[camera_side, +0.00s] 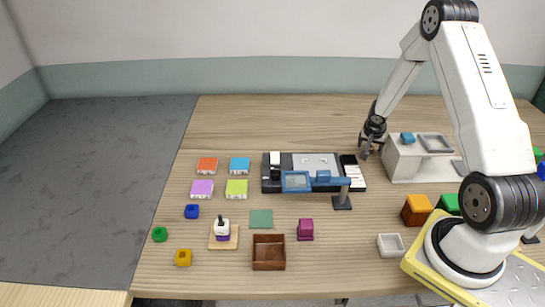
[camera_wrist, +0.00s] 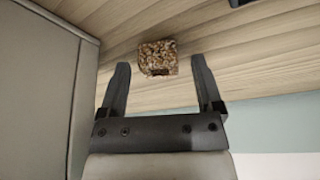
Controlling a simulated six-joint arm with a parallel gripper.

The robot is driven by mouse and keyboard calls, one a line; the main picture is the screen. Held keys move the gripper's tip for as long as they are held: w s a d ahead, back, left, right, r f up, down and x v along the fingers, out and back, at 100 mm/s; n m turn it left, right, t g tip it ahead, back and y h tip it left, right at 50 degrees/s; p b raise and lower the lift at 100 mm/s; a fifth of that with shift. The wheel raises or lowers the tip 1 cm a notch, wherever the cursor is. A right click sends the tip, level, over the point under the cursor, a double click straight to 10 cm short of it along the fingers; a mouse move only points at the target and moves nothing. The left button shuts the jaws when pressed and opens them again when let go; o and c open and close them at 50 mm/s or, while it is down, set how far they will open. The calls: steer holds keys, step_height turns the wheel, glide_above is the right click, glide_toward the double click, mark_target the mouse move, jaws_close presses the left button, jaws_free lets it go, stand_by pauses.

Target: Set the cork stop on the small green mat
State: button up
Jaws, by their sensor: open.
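The cork stop (camera_wrist: 157,50) is a speckled brown block on the wooden table in the wrist view. It lies just beyond and between the fingertips of my gripper (camera_wrist: 159,62), which is open with nothing held. In the side view my gripper (camera_side: 371,151) is low at the back right, by the left end of a pale grey housing. I cannot make out the cork stop in that view. The small green mat (camera_side: 261,219) lies flat and bare near the table's front middle.
The pale grey housing (camera_side: 408,163) stands close beside my gripper; its wall (camera_wrist: 40,90) fills the wrist view's left. A dark tray of equipment (camera_side: 270,185) and a blue-framed magnifier on a stand (camera_side: 297,181) lie between gripper and mat. A brown box (camera_side: 269,265) sits before the mat.

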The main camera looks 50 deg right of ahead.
steer(key=shift+r, duration=0.1)
steer(key=v, duration=1.2)
stand_by(0.7)
steer(key=s+a+r+n+y, duration=0.2)
steer(key=a+n, duration=0.4)
steer(key=a, duration=0.9)
steer(key=s+a+r+n+y, duration=0.2)
steer(key=a+n, duration=0.5)
steer(key=a, duration=0.8)
steer(key=shift+s+a+t, duration=0.4)
steer(key=shift+s, duration=0.4)
steer(key=shift+o, duration=0.5)
